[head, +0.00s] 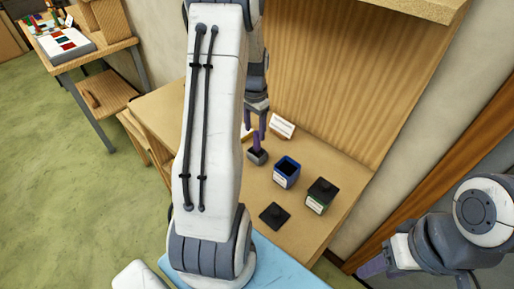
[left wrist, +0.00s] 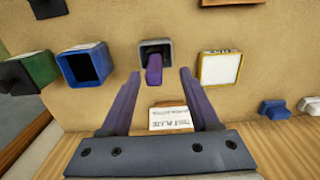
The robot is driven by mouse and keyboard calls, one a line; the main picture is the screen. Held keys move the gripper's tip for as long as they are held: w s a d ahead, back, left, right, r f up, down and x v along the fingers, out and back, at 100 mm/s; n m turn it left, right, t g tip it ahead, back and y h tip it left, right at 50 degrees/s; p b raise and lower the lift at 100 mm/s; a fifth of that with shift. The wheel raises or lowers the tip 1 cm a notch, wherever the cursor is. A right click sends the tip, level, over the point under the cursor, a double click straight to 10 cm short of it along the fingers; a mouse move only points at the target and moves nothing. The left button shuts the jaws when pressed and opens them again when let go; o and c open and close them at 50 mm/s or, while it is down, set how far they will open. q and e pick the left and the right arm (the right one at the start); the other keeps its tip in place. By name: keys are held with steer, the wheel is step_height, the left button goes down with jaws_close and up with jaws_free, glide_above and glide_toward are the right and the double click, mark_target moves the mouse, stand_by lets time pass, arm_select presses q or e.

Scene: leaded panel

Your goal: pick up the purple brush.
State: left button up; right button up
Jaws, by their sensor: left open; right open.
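The purple brush (head: 256,143) stands in a small dark grey cup (head: 258,157) on the wooden worktop. In the left wrist view the brush (left wrist: 154,70) leans out of the square grey cup (left wrist: 143,47), between and beyond my finger tips. My left gripper (head: 255,132) is open just above the brush; in the left wrist view its two fingers (left wrist: 159,76) are spread with a gap on both sides of the brush. My right gripper (head: 372,268) is at the lower right, far from the cup, and its finger gap is hard to see.
An open blue jar (head: 286,172) and a green jar with a black lid (head: 320,195) stand right of the cup. A loose black lid (head: 274,216) lies in front. A yellow-rimmed container (left wrist: 221,68) is beside the cup.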

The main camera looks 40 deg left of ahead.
mark_target(257, 143)
arm_select(q)
steer(key=shift+d+f, duration=0.1)
steer(key=shift+f, duration=0.6)
steer(key=f, duration=0.1)
steer(key=f+p, duration=0.2)
steer(key=f, duration=0.1)
steer(key=shift+d+f, duration=0.1)
steer(key=shift+d, duration=0.25)
steer(key=shift+f, duration=0.4)
jaws_close()
